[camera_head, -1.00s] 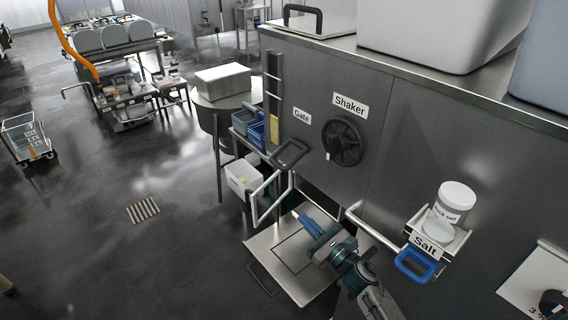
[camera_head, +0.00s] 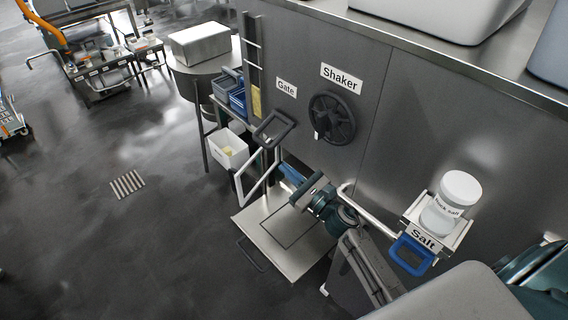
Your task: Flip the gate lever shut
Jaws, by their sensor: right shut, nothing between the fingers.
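The gate lever (camera_head: 274,128) has a dark loop grip and stands out from the press's metal side, just below the "Gate" label (camera_head: 286,88). It tilts up to the right. A pale bent bar (camera_head: 258,178) hangs just below it. My right gripper (camera_head: 290,174), with blue fingers, is shut and empty. It is below and slightly right of the lever grip, close to the bent bar. I cannot tell whether it touches the bar. My left gripper is not in view.
The black shaker wheel (camera_head: 332,118) sits right of the lever. A metal tray (camera_head: 290,262) lies below my gripper. A salt holder with a jar (camera_head: 452,200) and blue handle is at the right. Bins (camera_head: 228,150) stand on the left; the floor farther left is open.

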